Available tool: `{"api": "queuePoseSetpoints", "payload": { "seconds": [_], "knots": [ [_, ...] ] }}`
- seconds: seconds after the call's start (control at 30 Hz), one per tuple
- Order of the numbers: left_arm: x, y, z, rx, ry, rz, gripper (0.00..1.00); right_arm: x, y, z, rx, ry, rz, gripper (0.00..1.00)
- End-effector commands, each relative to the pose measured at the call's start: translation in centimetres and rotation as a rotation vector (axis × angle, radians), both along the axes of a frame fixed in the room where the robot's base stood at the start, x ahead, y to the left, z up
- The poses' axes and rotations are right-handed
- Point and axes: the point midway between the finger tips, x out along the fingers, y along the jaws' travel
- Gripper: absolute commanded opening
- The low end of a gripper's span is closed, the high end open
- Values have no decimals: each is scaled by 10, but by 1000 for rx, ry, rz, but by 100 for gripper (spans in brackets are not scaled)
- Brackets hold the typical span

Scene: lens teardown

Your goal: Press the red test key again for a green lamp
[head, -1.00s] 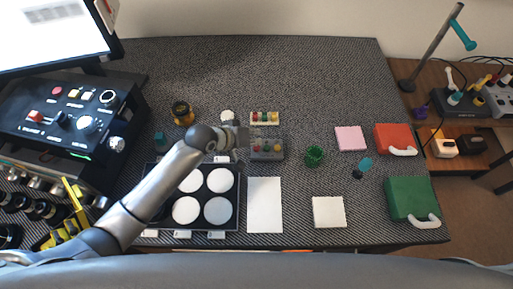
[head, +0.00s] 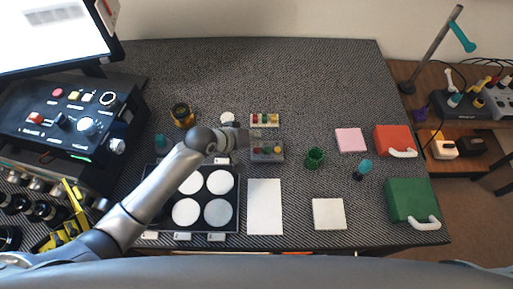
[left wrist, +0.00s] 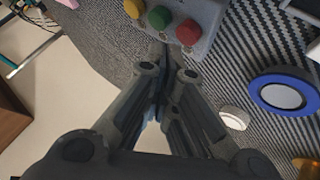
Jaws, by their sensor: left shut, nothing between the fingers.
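A small grey key box (head: 267,158) stands on the dark mat in the middle of the head view. Its red key (left wrist: 188,32), green key (left wrist: 158,17) and yellow key (left wrist: 133,9) show at the top of the left wrist view. My left gripper (head: 245,140) is shut and empty, close to the left end of the box in the head view. In the left wrist view its fingertips (left wrist: 167,68) point at the box near the red key; contact cannot be told. A pale panel (head: 265,125) with small coloured caps lies behind the box; no lit lamp can be made out.
A black tray (head: 239,190) with white discs lies under my left arm. A green cup (head: 315,158) stands right of the box, a white sheet (head: 265,207) in front. An amber jar (head: 182,115) stands behind the arm. The mat's back is clear.

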Motion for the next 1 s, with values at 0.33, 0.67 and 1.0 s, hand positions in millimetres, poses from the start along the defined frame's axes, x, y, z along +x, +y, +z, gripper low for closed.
{"api": "queuePoseSetpoints", "payload": {
  "seconds": [0.33, 0.67, 1.0],
  "knots": [
    [0, 0, -2, 0, 1, 1, 0, 0, 1, 0, 1, 0, 0, 44],
    [0, 0, -8, 0, 0, 0, 0, 0, 3, 0, 4, 0, -1, 44],
    [0, 0, -10, 0, 0, 0, 0, 0, 3, 0, 4, 1, 0, 44]
  ]
}}
